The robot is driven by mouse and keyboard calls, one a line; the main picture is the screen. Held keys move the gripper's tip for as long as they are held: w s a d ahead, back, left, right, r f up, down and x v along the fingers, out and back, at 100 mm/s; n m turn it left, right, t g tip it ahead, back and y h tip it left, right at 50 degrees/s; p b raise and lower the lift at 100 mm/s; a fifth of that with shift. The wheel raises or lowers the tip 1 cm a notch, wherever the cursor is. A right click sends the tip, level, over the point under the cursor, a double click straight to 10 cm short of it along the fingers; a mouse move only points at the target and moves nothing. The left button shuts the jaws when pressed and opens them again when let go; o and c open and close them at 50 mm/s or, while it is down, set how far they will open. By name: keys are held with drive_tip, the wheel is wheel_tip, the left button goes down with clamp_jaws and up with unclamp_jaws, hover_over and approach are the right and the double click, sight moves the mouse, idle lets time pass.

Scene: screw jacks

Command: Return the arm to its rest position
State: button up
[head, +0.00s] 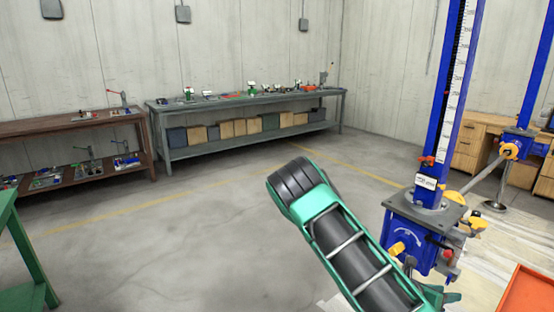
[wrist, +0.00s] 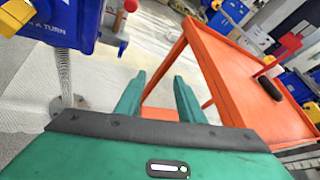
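My gripper (wrist: 159,88) shows in the wrist view with its two green fingers apart and nothing held between them. Pale floor sheet and part of an orange table lie beyond the fingertips. In the head view my green and black arm (head: 345,240) reaches from the middle toward the lower right, in front of the blue screw jack (head: 408,228). The fingertips cannot be made out there. The jack's blue housing (wrist: 75,18) stands at the upper left of the wrist view, apart from the fingers.
The orange table (wrist: 240,85) stands close to the right of the fingers; its corner shows in the head view (head: 530,292). A second blue jack (head: 520,140) stands farther right. Grey (head: 250,102) and brown (head: 70,128) benches line the back. The middle-left floor is clear.

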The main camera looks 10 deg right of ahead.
drive_tip(key=s+a+r+m+g+y, duration=0.1)
drive_tip(key=a+r+m+y, duration=0.3)
drive_tip(key=a+m+y, duration=0.7)
drive_tip(key=s+a+r+m+t+y, duration=0.1)
drive_tip(key=s+a+r+m+t, duration=0.1)
drive_tip(key=a+r+m, duration=0.65)
drive_tip(key=s+a+r+m+t+y, duration=0.1)
drive_tip(key=s+a+r+m, duration=0.3)
drive_tip(key=a+r, duration=0.65)
drive_tip(key=s+d+m+g, duration=0.4)
drive_tip(key=s+d+m, duration=0.3)
drive_tip(key=s+d, duration=0.5)
drive_tip(key=s, duration=0.3)
drive_tip(key=shift+s+d+f+y, duration=0.2)
drive_tip(key=shift+s+f+y, duration=0.1)
drive_tip(key=shift+f, duration=0.1)
